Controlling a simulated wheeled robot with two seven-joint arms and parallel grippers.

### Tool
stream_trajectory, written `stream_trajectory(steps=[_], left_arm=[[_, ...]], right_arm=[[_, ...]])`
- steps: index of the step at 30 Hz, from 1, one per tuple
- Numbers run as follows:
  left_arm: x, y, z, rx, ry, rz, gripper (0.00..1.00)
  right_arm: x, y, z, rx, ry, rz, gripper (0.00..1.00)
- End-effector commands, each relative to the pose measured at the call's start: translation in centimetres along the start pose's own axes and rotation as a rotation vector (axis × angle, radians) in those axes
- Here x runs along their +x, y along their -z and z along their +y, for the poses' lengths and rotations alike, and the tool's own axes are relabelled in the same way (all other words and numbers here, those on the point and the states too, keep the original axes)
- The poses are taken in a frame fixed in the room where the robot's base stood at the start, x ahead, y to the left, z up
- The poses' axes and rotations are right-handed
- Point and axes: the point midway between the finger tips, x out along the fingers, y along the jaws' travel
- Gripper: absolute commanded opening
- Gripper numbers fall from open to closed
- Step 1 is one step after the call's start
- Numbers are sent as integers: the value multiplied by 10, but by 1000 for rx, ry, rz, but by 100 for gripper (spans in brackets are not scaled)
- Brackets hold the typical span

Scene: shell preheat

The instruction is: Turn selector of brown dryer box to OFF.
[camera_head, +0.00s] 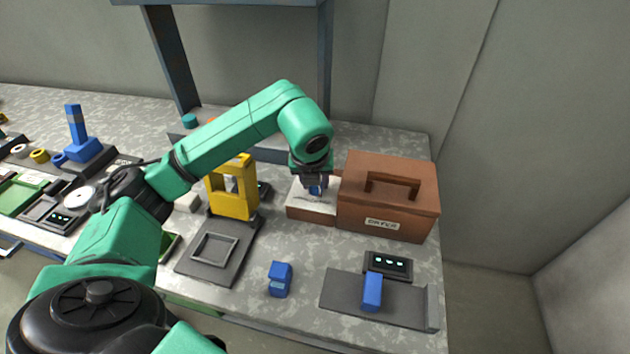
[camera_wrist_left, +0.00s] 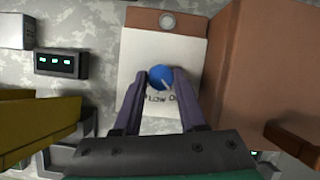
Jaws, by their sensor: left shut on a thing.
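The brown dryer box (camera_head: 388,200) stands at the right of the table, with a handle on top and a label on its front. A lower brown block with a white top panel (camera_head: 310,205) adjoins its left side. In the left wrist view a round blue selector knob (camera_wrist_left: 160,76) with a pale pointer mark sits on the white panel (camera_wrist_left: 135,55). Lettering below it is partly hidden by my fingers. My left gripper (camera_head: 316,188) points down over the panel and is shut on the knob; it also shows in the left wrist view (camera_wrist_left: 160,100). My right gripper is not in view.
A yellow frame-like device (camera_head: 232,190) stands left of the dryer. Blue blocks (camera_head: 280,279) and a grey tray (camera_head: 340,300) lie in front. A small black display (camera_head: 388,264) sits before the box. A shelf post (camera_head: 325,60) rises behind my arm.

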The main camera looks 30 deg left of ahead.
Motion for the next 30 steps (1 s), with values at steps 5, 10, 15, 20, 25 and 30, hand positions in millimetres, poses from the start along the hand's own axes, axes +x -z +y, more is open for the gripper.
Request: stream_trajectory(steps=[5,10,15,20,25,30], left_arm=[[-1,-2,0,-3,3,-4,71],[0,-1,0,-1,2,-2,71],[-2,0,0,0,1,-1,71],[-20,-1,-1,-1,4,-5,71],[-62,-2,-1,0,5,-8,71],[-114,-3,-1,0,5,-7,71]], right_arm=[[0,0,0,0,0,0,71],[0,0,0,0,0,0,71],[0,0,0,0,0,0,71],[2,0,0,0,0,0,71],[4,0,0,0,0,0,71],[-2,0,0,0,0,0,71]])
